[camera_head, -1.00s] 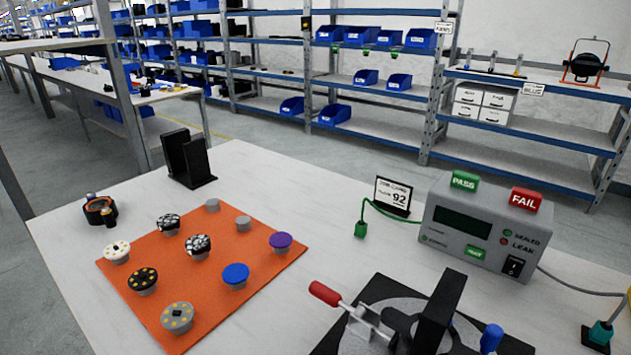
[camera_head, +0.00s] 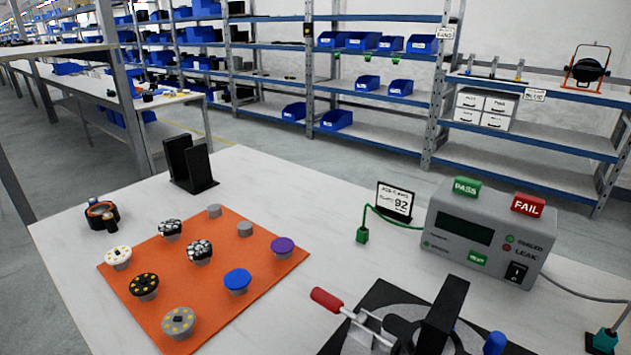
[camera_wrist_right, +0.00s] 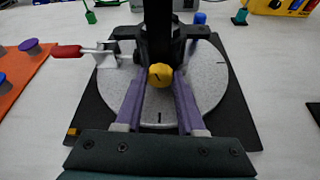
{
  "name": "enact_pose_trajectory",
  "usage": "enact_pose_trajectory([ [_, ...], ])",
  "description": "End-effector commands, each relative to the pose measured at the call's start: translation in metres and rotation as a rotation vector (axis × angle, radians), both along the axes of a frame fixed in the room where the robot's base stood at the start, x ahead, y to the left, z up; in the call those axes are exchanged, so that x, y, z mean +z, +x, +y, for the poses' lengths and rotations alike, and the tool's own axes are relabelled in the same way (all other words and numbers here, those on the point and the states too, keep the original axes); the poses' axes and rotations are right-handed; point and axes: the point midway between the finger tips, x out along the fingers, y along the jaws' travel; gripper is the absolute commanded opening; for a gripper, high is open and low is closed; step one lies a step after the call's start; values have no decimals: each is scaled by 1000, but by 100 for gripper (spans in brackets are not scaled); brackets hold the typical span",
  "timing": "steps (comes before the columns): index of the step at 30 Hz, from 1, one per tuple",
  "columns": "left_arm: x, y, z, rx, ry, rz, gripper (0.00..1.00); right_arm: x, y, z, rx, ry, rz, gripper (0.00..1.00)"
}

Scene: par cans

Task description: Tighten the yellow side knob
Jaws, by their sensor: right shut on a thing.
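The yellow side knob (camera_wrist_right: 160,76) is at the near side of a black upright post (camera_wrist_right: 158,30) in the right wrist view. The post stands over a speckled grey round plate (camera_wrist_right: 212,88) on a black base. My right gripper (camera_wrist_right: 161,84) reaches in from the front, with one finger at each side of the knob, and is shut on it. A dark mark shows on the knob's face. In the head view the post (camera_head: 444,310) shows, but the knob and my right gripper do not. My left gripper is in neither view.
A red-handled clamp (camera_head: 326,300) and a blue knob (camera_head: 495,343) flank the post. A grey test box (camera_head: 480,250) stands behind it. An orange mat (camera_head: 205,270) with several round knobs lies left.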

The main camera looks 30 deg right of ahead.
Motion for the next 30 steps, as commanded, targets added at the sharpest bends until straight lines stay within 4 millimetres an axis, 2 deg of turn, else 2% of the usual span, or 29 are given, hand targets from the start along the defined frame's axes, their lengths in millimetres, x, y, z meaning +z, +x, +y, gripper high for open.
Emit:
enact_pose_trajectory([
  [7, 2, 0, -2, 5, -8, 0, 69, 0, -1, -1, 1, 18, -47, 0],
  [18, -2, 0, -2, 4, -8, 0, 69, -3, -4, -2, 1, 175, -426, 0],
  [29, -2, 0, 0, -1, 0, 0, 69, -2, -4, -2, 0, 190, -459, 0],
  [30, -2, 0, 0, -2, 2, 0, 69, -2, -4, -2, 0, 190, -459, 42],
])
